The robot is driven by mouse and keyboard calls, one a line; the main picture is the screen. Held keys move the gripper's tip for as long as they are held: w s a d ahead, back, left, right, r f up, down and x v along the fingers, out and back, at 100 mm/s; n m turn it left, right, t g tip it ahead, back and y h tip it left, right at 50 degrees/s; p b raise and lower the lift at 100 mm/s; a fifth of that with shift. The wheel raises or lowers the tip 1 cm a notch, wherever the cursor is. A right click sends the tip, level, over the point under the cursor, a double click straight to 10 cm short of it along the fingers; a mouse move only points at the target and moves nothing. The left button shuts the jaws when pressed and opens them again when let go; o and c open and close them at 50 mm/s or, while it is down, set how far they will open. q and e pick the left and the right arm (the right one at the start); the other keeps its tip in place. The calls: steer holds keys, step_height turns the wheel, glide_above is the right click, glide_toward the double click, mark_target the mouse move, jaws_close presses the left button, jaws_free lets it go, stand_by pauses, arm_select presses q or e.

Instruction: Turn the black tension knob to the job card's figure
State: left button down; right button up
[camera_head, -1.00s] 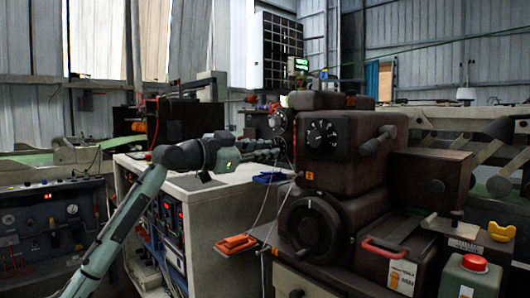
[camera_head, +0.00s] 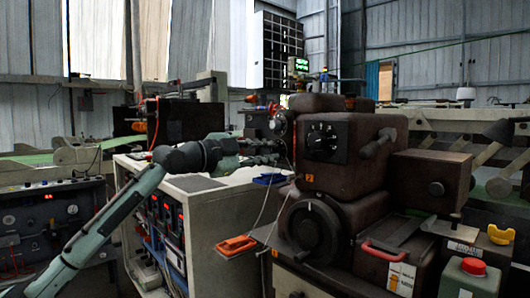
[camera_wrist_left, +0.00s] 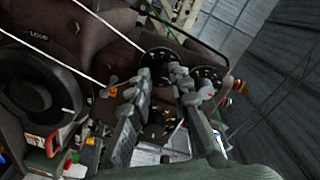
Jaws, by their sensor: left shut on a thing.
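My left gripper (camera_head: 276,150) reaches in from the left to the left side of the brown machine (camera_head: 345,185). In the left wrist view, its two fingers (camera_wrist_left: 163,74) are close together, shut on what seems to be the black knob, mostly hidden between and behind them. A black dial with white marks (camera_wrist_left: 155,58) shows just past the fingertips, and a second marked dial (camera_wrist_left: 208,74) shows to their right. In the head view, a square black dial plate (camera_head: 326,137) faces forward. No job card figure is readable. My right gripper is not in view.
A large black handwheel (camera_head: 312,228) sits low on the machine's front. A lever (camera_head: 376,144) sticks out at its upper right. A lit green display (camera_head: 299,64) is behind.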

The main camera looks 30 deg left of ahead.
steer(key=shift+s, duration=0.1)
arm_select(q)
steer(key=c, duration=1.4)
jaws_free()
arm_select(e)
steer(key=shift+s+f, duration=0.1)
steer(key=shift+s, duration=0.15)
arm_select(q)
steer(key=shift+s+a, duration=0.15)
steer(key=shift+s, duration=0.1)
steer(key=v, duration=1.1)
steer(key=shift+s, duration=0.3)
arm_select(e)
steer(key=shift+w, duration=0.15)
